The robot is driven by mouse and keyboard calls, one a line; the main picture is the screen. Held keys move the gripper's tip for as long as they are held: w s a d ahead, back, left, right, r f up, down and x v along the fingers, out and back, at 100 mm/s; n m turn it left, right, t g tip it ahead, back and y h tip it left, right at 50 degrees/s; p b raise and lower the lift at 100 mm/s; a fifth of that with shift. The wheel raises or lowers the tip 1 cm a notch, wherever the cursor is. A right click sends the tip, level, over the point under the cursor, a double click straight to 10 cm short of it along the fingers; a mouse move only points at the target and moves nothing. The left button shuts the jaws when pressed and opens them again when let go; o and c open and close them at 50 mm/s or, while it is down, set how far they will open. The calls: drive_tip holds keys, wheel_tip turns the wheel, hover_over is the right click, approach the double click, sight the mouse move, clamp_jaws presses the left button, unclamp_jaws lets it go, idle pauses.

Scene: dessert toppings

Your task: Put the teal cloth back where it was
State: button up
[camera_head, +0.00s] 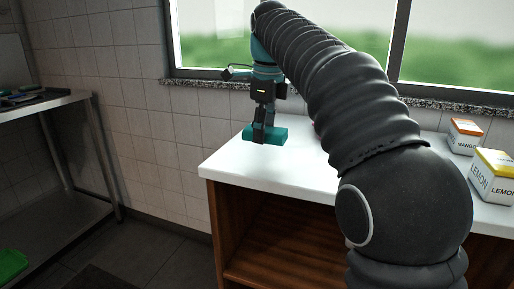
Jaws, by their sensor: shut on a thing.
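The teal cloth (277,134) looks like a small folded or rolled block. It is at the left part of the white counter (229,166), near the wall under the window. My gripper (264,132) points down from above and is shut on the cloth. I cannot tell whether the cloth touches the counter top or hangs just above it. My dark arm hides the middle of the counter.
A mango box (465,137) and a lemon box (492,177) stand at the right of the counter. A metal table (60,103) is at the far left, with a gap of floor between. The counter's front left is bare. The window sill (212,84) runs behind.

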sight(257, 161)
drive_tip(key=shift+a+f, duration=0.5)
drive_tip(key=shift+a, duration=0.25)
wheel_tip(257, 161, down, 4)
drive_tip(key=shift+f+b, duration=0.1)
drive_tip(key=shift+b, duration=0.55)
drive_tip(key=o, duration=1.1)
drive_tip(key=shift+o, duration=0.2)
drive_tip(key=r, duration=0.3)
drive_tip(key=s+r+p, duration=0.1)
drive_tip(key=r, duration=0.7)
drive_tip(key=shift+s+d, duration=0.2)
drive_tip(key=shift+s+r, duration=0.1)
drive_tip(key=shift+r, duration=0.4)
drive_tip(key=shift+d, duration=0.1)
